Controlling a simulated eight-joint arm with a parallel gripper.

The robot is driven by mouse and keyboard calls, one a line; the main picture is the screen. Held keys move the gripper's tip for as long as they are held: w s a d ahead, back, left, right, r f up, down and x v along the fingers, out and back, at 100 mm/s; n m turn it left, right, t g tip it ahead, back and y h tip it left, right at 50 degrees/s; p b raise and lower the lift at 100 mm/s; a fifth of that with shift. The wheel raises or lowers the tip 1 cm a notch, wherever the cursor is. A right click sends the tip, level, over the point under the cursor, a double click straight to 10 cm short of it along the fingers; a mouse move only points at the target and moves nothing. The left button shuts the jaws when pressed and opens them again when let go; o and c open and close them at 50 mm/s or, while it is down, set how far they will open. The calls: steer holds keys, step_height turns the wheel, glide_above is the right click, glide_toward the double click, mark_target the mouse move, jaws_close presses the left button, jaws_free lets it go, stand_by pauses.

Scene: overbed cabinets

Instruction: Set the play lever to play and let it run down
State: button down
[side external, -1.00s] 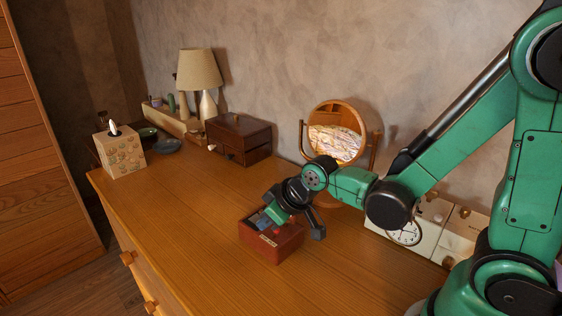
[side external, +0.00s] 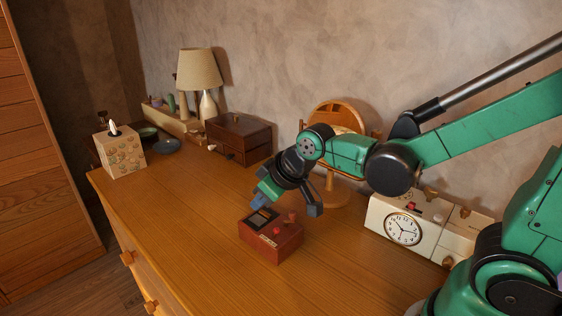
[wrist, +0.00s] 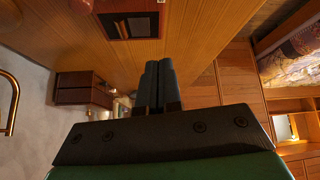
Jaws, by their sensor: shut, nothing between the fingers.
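A small reddish-brown box (side external: 270,245) sits on the dresser top, with a dark window panel and red knobs (side external: 283,223) on its upper face. I cannot tell which part is the play lever or how it is set. In the wrist view the box's dark panel (wrist: 130,24) shows at the top edge, with a red knob (wrist: 82,6) to its left. My gripper (side external: 259,201) is above the box's far left side and appears apart from it. In the wrist view its two fingers (wrist: 158,82) are together with nothing between them.
A white clock unit (side external: 403,229) stands at right, by my arm. A round mirror on a stand (side external: 331,185) is behind the gripper. A dark drawer box (side external: 240,139), a lamp (side external: 199,72) and a tissue box (side external: 120,155) stand farther back. The dresser top (side external: 180,215) left of the box is clear.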

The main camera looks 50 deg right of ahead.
steer(key=s+v, duration=0.1)
steer(key=v, duration=0.5)
steer(key=shift+f, duration=0.35)
steer(key=shift+s+d+f+m+h, duration=0.2)
steer(key=shift+s+d+f+m, duration=0.1)
steer(key=shift+s+d+m, duration=0.4)
steer(key=shift+s+d+f+m+h, duration=0.25)
steer(key=shift+s+d+m, duration=0.25)
steer(key=shift+s, duration=0.4)
stand_by(5.5)
